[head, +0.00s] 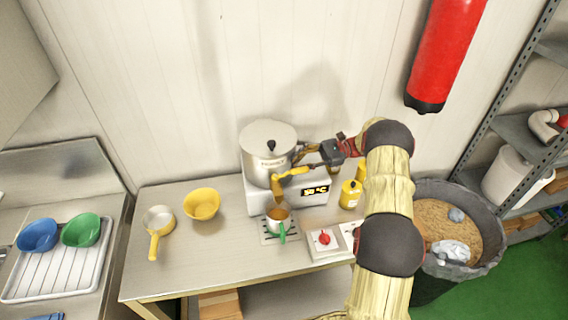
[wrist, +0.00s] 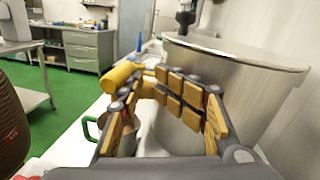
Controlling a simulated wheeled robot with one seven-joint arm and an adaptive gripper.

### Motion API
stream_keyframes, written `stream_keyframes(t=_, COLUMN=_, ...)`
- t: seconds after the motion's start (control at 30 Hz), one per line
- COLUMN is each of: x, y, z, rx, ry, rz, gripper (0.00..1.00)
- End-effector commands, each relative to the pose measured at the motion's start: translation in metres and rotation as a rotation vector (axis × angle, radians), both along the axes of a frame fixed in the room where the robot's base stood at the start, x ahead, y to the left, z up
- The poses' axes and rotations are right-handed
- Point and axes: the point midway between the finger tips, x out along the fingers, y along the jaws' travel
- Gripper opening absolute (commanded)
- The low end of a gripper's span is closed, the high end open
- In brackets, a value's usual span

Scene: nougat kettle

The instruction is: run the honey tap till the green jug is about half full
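The steel kettle (head: 268,150) stands on a white base with a lit display (head: 316,190). In the wrist view the kettle (wrist: 230,85) fills the right side. The yellow honey tap (head: 279,190) is low on its front. A yellow cylindrical part, likely the tap's handle (wrist: 118,76), shows by my fingertips in the wrist view. The jug with a green handle (head: 281,232) stands under the tap; its inside looks brown, but its level is unclear. Its handle (wrist: 90,128) also shows in the wrist view. My gripper (head: 304,160) is at the tap, its fingers apart; contact is unclear.
A white box with a red knob (head: 324,238) sits right of the jug. A yellow pot (head: 350,194) stands beside the kettle base. A yellow bowl (head: 202,204) and a pan (head: 159,220) are at the left. The bench (head: 205,260) is clear in front of them.

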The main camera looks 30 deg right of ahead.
Motion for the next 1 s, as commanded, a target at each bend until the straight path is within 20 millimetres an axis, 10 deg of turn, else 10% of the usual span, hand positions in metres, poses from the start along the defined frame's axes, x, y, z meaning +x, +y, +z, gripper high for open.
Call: stream_keyframes(t=1.0, x=-0.014, y=-0.05, z=0.002, rx=0.003, ry=0.006, rz=0.003, gripper=0.34)
